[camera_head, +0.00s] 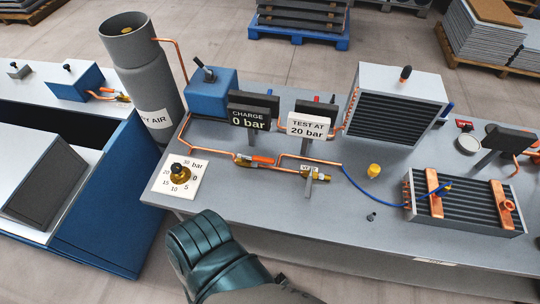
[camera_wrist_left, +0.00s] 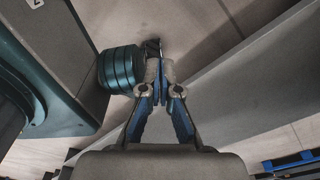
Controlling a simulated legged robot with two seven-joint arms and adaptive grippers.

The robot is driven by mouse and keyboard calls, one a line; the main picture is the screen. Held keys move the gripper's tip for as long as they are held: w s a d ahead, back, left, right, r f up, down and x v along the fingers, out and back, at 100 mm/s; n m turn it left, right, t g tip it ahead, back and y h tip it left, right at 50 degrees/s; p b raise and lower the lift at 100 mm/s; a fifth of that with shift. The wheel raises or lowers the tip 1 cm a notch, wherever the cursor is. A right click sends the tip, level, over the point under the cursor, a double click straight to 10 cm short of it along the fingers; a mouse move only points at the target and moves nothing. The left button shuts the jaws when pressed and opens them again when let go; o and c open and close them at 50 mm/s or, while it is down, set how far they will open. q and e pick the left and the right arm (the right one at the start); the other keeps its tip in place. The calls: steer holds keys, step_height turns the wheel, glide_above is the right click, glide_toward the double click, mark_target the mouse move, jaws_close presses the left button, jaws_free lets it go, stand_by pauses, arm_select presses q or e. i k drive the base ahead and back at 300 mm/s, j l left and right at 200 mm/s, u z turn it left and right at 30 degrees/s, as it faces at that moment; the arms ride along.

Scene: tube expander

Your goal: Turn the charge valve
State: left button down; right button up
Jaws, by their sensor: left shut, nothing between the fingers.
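A brass valve with an orange lever (camera_head: 262,160) sits on the copper pipe in front of the black "CHARGE 0 bar" display (camera_head: 248,119). A brass knob (camera_head: 180,173) stands on a white dial plate marked in bar, to the left. Another brass valve (camera_head: 318,177) with a small label is to the right. No visible label tells which is the charge valve. My left gripper (camera_wrist_left: 154,65) shows only in the left wrist view. Its blue-and-grey fingers are together and empty, away from the valves, which that view does not show. My right gripper is not visible.
A white "TEST AT 20 bar" display (camera_head: 307,126), a finned box (camera_head: 395,103) and a finned coil (camera_head: 465,207) stand on the grey bench (camera_head: 295,222). A tall grey cylinder (camera_head: 145,85) is at its left end. A blue hose (camera_head: 375,194) crosses the bench top.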

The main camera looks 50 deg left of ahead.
mark_target(258, 159)
steer(key=u, duration=1.75)
steer(key=k+z, duration=0.45)
steer(key=i, duration=0.05)
